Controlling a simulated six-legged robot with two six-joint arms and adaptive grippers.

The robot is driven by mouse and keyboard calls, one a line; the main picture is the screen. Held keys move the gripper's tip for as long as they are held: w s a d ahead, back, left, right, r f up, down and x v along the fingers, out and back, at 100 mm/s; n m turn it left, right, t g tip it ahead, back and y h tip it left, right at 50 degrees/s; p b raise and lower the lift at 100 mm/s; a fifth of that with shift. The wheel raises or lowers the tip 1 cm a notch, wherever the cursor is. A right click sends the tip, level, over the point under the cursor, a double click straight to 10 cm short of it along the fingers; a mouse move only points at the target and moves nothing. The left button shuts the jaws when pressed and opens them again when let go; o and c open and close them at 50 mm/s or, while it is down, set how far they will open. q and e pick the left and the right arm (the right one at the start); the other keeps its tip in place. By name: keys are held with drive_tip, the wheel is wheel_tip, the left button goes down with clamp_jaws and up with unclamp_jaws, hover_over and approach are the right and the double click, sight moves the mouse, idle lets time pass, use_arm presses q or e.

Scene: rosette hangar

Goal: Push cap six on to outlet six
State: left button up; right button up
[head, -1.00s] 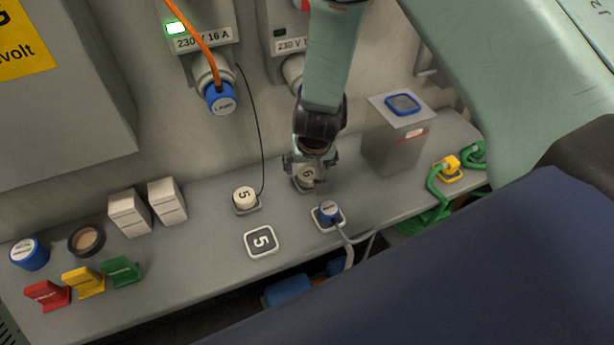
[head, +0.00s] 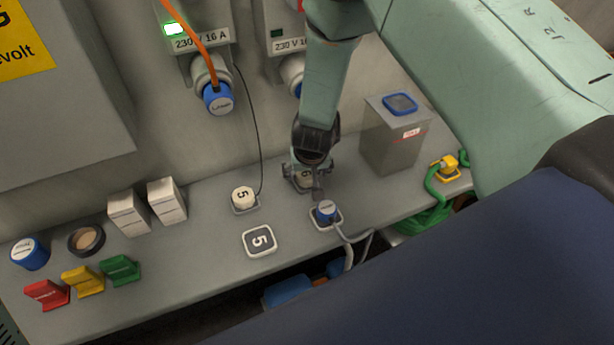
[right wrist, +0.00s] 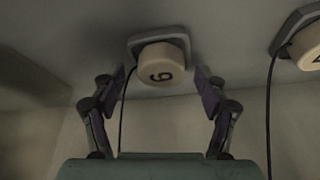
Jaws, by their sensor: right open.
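Cap six (right wrist: 162,72) is a cream round cap marked 6 on a grey square base (right wrist: 134,42) in the right wrist view. A thin black cord hangs beside it. My right gripper (right wrist: 168,82) is open, with one finger on each side of the cap and a gap showing on both sides. In the head view my right gripper (head: 306,184) is down at the bench and hides most of the cap. I cannot tell whether the base under it is outlet six. My left gripper is not in view.
Cap five (head: 243,195) and a plate marked 5 (head: 260,240) are to the left. A blue plug (head: 326,210) with a grey cable stands close in front of my right gripper. A grey bin (head: 392,145) stands to the right. Red, yellow and green brackets (head: 82,281) lie far left.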

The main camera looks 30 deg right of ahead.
drive_tip(key=shift+w+f, duration=0.15)
drive_tip(key=shift+w, duration=0.1)
drive_tip(key=c, duration=0.6)
drive_tip(key=shift+s, duration=0.25)
drive_tip(key=c, duration=0.5)
drive_tip(key=shift+w, duration=0.1)
drive_tip(key=shift+c, duration=0.2)
drive_tip(key=shift+r, duration=0.25)
